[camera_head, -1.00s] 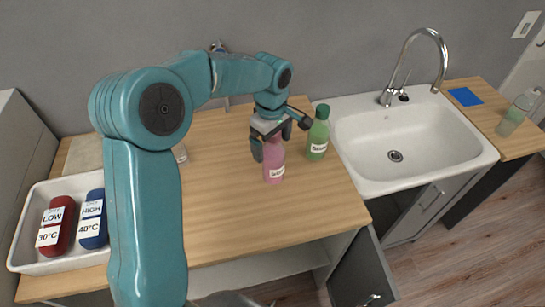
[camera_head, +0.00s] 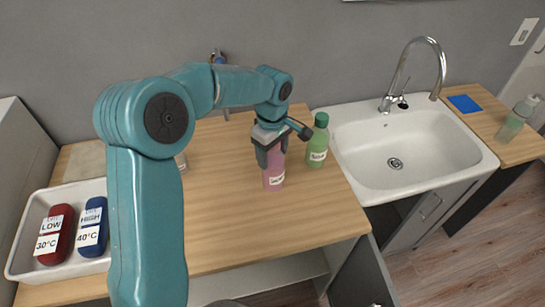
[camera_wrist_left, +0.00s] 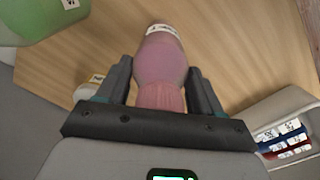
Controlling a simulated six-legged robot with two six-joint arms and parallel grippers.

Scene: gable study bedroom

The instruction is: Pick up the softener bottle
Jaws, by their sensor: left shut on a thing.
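A pink bottle with a white label (camera_head: 273,181) stands upright on the wooden counter; its label is too small to read surely. My left gripper (camera_head: 270,150) is shut on its upper part from above. In the left wrist view, the pink bottle (camera_wrist_left: 160,62) lies between the two dark fingers of my left gripper (camera_wrist_left: 163,88). A green bottle (camera_head: 317,145) stands just to its right, close but apart, and shows at the top left of the wrist view (camera_wrist_left: 35,18). My right gripper is not in view.
A white tray (camera_head: 20,252) at the left holds a red bottle (camera_head: 53,240) and a blue bottle (camera_head: 92,232). A white sink (camera_head: 440,150) with a tap (camera_head: 400,75) is at the right. The counter (camera_head: 225,225) in front is clear.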

